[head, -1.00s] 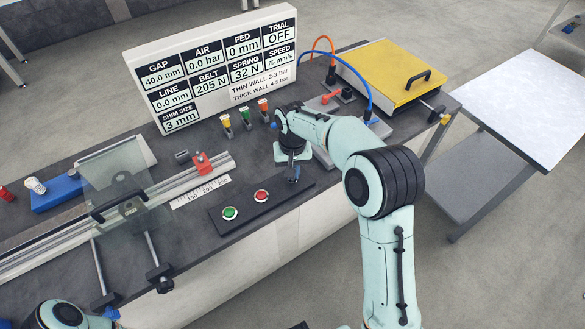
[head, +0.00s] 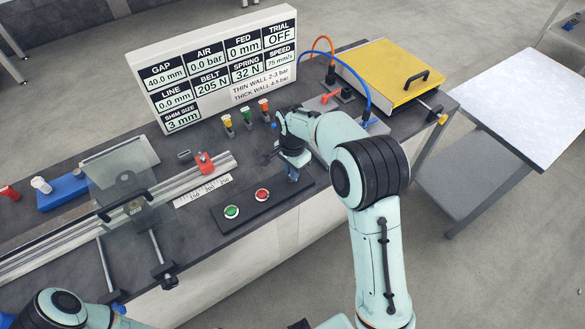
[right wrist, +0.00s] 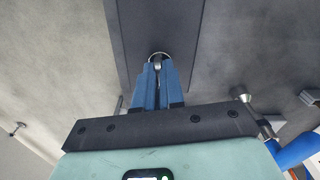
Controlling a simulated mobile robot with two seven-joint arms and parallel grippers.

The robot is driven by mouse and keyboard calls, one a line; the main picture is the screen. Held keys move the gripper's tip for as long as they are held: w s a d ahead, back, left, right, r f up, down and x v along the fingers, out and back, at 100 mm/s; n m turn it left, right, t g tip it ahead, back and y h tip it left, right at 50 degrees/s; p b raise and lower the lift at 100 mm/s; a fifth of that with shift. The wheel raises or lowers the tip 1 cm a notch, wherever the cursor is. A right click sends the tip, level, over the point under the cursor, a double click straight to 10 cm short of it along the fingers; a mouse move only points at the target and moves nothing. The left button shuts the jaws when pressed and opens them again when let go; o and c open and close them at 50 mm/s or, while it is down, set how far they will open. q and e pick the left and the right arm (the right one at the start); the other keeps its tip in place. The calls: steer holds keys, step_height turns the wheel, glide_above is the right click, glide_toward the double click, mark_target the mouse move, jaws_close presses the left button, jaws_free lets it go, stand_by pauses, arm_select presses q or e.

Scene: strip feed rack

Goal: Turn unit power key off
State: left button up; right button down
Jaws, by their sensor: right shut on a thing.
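The unit power key (right wrist: 157,59) shows in the right wrist view as a small metal piece with a round collar on a dark panel. My right gripper (right wrist: 156,73) has its blue fingers closed together around it. In the head view my right gripper (head: 293,177) points down at the right end of the dark button panel (head: 246,207). There its fingers and wrist hide the key, so its turn angle cannot be told. A joint of my left arm shows at the bottom left of the head view, but its gripper does not.
A green button (head: 231,212) and a red button (head: 262,195) sit on the panel left of my right gripper. A display board (head: 215,70) stands behind and reads trial OFF. Small colored-top parts (head: 246,115) stand behind the gripper. A clear guard (head: 118,180) is at left.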

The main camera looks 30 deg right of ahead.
arm_select(q)
steer(key=shift+w+r, duration=0.25)
steer(key=shift+r, duration=0.1)
arm_select(e)
steer(key=shift+m, duration=1.1)
steer(key=c, duration=1.2)
jaws_free()
steer(key=shift+c, duration=0.2)
arm_select(q)
steer(key=shift+w+r+p, duration=0.85)
steer(key=shift+r+p, duration=0.05)
steer(key=shift+r, duration=0.05)
arm_select(e)
step_height(320, 180, up, 14)
steer(key=shift+f, duration=0.25)
